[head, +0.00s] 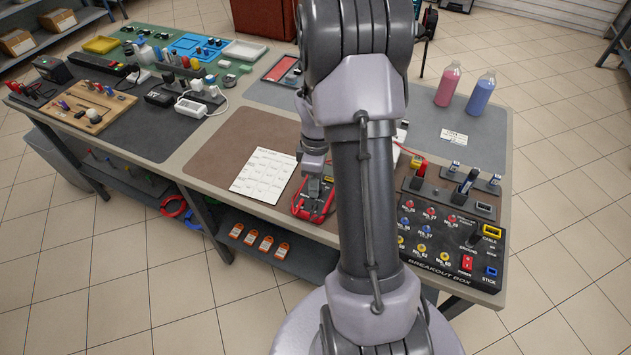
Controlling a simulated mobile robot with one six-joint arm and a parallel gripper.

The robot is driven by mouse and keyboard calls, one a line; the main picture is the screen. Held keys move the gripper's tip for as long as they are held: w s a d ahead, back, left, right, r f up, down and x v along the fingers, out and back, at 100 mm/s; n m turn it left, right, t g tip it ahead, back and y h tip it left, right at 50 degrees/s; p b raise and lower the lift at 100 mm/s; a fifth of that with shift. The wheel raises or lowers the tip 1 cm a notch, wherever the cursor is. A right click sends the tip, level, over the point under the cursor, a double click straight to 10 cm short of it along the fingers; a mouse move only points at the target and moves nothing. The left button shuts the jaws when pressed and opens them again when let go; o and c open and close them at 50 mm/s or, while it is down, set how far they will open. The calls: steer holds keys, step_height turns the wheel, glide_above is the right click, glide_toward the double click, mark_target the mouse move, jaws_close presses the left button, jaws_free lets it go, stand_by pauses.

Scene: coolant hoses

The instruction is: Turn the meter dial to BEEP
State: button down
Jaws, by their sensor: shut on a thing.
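The meter (302,207) is a small handheld unit with a red edge, lying on the workbench right of a printed white sheet. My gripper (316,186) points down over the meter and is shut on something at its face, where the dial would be. The dial itself and its markings are hidden under the gripper, so I cannot read its setting. My arm covers the bench just right of the meter.
The printed sheet (264,175) lies left of the meter on a brown mat (216,163). The breakout box (448,240) stands at the right. Pink (448,84) and blue (479,93) bottles stand at the back right. A wooden board (92,108) with tools is far left.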

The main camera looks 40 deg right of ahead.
steer(key=shift+m, duration=0.4)
steer(key=m, duration=0.4)
steer(key=shift+m, duration=0.4)
steer(key=m, duration=0.6)
steer(key=shift+d+t, duration=0.1)
steer(key=shift+t, duration=0.2)
steer(key=m, duration=0.6)
steer(key=shift+s+m+b, duration=0.1)
steer(key=shift+m+b, duration=0.2)
steer(key=m+b, duration=0.1)
steer(key=m, duration=0.4)
steer(key=shift+m, duration=0.3)
steer(key=c, duration=1)
jaws_free()
